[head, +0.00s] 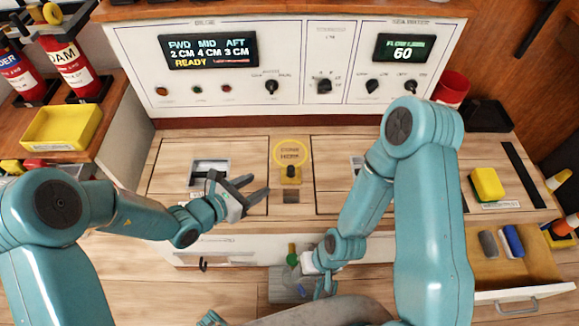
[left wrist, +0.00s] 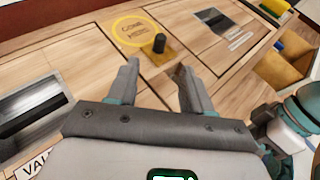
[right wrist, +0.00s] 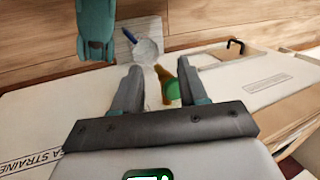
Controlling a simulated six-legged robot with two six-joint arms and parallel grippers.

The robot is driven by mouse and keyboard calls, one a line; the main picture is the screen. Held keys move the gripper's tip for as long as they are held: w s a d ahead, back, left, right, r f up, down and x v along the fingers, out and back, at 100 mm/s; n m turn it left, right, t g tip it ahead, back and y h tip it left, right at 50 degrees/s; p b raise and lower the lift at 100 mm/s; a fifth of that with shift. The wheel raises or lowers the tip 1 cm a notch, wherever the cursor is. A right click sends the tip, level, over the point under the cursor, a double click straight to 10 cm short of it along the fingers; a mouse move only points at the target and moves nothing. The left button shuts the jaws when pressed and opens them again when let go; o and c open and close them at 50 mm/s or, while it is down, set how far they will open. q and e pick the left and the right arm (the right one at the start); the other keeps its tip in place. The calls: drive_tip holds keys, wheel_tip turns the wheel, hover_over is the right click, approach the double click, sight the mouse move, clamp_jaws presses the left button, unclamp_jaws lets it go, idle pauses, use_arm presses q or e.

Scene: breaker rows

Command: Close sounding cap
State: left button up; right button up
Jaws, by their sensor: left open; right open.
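A brass pipe-like piece with a round green part (head: 292,257) stands low in front of the counter; I take it for the sounding fitting with its cap. In the right wrist view the green part (right wrist: 173,89) and the brass piece (right wrist: 162,73) show between my right fingers. My right gripper (right wrist: 160,68) is open around or just above it; contact cannot be told. I cannot tell how the cap sits. My left gripper (head: 257,188) is open and empty over the counter, left of a black knob on a brass plate (head: 290,179).
A yellow ring label (head: 290,153) lies behind the knob. A panel with displays (head: 210,51) stands at the back. A yellow tray (head: 60,128) is at left, and an open drawer (head: 520,270) at right.

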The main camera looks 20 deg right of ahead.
sight(290, 168)
use_arm(q)
drive_tip(key=b+x, duration=0.3)
drive_tip(key=x, duration=1.1)
drive_tip(key=shift+s+f+b, duration=0.15)
drive_tip(key=shift+f+b, duration=0.05)
drive_tip(key=shift+b, duration=0.2)
drive_tip(key=shift+w+d, duration=0.25)
drive_tip(key=shift+d, duration=0.15)
drive_tip(key=shift+c, duration=0.3)
clamp_jaws()
